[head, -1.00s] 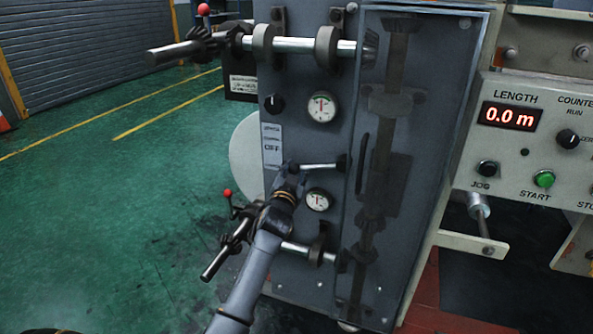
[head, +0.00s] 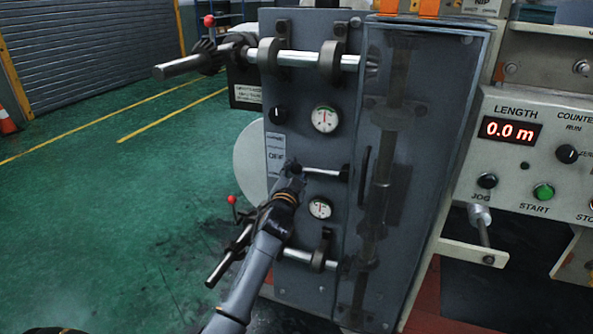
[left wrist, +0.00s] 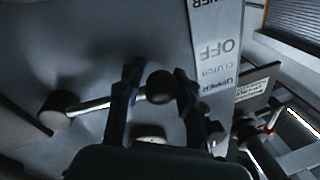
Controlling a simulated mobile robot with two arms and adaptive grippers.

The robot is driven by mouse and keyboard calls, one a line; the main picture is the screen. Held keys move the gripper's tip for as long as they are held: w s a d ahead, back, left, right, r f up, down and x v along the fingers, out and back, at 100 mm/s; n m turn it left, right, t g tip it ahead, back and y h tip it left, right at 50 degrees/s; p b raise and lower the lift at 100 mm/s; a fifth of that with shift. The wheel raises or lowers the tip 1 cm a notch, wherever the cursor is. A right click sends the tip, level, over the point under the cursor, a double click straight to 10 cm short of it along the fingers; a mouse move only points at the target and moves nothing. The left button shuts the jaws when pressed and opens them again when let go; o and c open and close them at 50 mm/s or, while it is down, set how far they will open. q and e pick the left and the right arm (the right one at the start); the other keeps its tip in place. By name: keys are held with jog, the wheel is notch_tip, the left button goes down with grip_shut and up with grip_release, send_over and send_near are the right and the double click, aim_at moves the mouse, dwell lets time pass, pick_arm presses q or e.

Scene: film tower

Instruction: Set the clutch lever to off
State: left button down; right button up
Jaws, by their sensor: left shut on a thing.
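The clutch lever (head: 327,172) is a short metal rod on the dark grey cabinet front, its right end on a black pivot. My left gripper (head: 292,172) is shut on its left end and hides that end in the head view. In the left wrist view the lever (left wrist: 92,105) runs to a dark round knob (left wrist: 159,87) between the two fingers of my left gripper (left wrist: 158,80). The label strip (head: 276,155) with OFF lies just left of and above the gripper. In the wrist view the label (left wrist: 215,55) reads OFF, CLUTCH and UPPER. My right gripper is out of view.
Round gauges (head: 325,119) sit above and below the lever. An upper shaft (head: 304,60) and a lower shaft (head: 298,256) stick out leftward, with red-knobbed levers (head: 209,20) near them. A control panel (head: 543,160) stands right. Green floor (head: 120,210) is open at left.

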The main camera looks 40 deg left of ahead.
pick_arm(q)
jog(key=shift+w+d+r, duration=0.1)
jog(key=shift+d+r, duration=0.15)
jog(key=shift+d, duration=0.15)
jog(key=c, duration=1.1)
grip_release()
jog(key=shift+c, duration=0.2)
jog(key=o, duration=0.4)
jog(key=shift+d, duration=0.1)
jog(key=shift+d+r, duration=0.1)
jog(key=shift+d, duration=0.05)
jog(key=shift+a+f, duration=0.2)
jog(key=shift+a, duration=0.05)
jog(key=shift+s, duration=0.3)
jog(key=v, duration=1.1)
jog(key=shift+s+d, duration=0.25)
jog(key=shift+f, duration=0.1)
